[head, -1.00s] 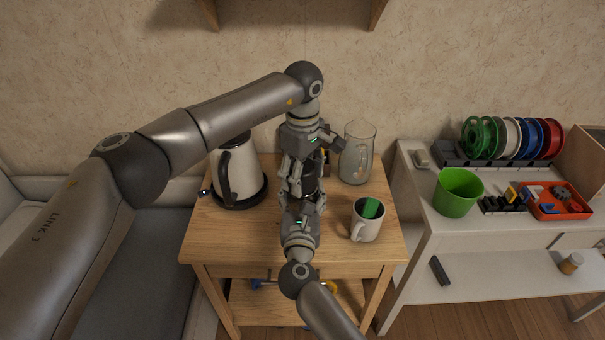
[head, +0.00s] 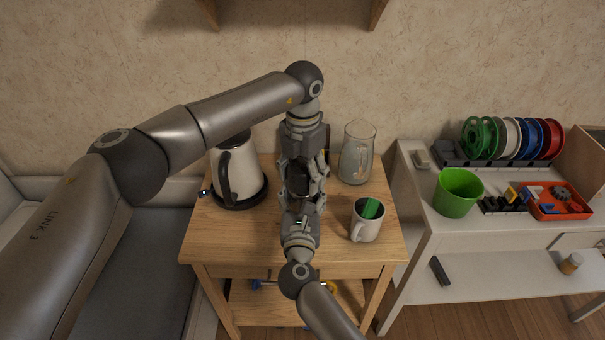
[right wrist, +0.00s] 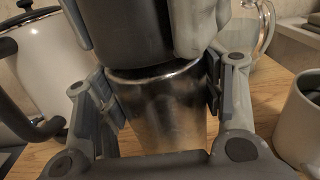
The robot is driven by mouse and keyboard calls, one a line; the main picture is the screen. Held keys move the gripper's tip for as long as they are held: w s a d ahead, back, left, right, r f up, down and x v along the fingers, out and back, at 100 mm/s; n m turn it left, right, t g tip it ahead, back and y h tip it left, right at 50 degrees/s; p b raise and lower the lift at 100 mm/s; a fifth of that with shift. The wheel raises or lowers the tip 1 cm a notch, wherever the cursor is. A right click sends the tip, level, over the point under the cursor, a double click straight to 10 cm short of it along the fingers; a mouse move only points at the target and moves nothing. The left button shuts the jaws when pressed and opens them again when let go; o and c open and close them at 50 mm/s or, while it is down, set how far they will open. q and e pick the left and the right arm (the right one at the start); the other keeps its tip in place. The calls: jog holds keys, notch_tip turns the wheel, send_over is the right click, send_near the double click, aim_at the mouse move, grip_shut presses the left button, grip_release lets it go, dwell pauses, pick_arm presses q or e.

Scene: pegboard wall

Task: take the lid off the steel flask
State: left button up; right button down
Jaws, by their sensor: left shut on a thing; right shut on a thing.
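The steel flask (right wrist: 160,112) stands upright in the right wrist view, its shiny rim showing. Its dark lid (right wrist: 125,38) is directly above the rim; I cannot tell whether a gap separates them. The lid shows only as a dark patch between the grippers in the head view (head: 299,174), where the flask body is mostly hidden. My left gripper (head: 304,168) points down from above and is shut on the lid; one of its pale fingers shows in the right wrist view (right wrist: 196,25). My right gripper (right wrist: 160,92) is shut on the flask body, with a finger on each side.
A white kettle (head: 238,172) stands left of the grippers on the wooden table (head: 225,238). A glass jug (head: 357,153) is behind right, and a white mug (head: 366,222) with something green inside is at right. A white shelf (head: 425,215) stands farther right.

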pick_arm(q)
jog(key=n, duration=0.4)
jog(key=shift+n, duration=0.4)
jog(key=n, duration=0.4)
jog(key=shift+n, duration=0.3)
jog(key=n, duration=0.4)
jog(key=shift+n, duration=0.3)
jog(key=n, duration=0.3)
jog(key=shift+w, duration=0.1)
jog(key=n, duration=0.4)
jog(key=shift+r+n, duration=0.1)
jog(key=shift+n, duration=0.2)
jog(key=n, duration=0.7)
jog(key=d+n, duration=0.1)
jog(key=n, duration=0.1)
jog(key=shift+a+n, duration=0.3)
jog(key=shift+n, duration=0.6)
jog(key=shift+a, duration=0.1)
jog(key=o, duration=1.1)
jog(key=shift+a, duration=0.1)
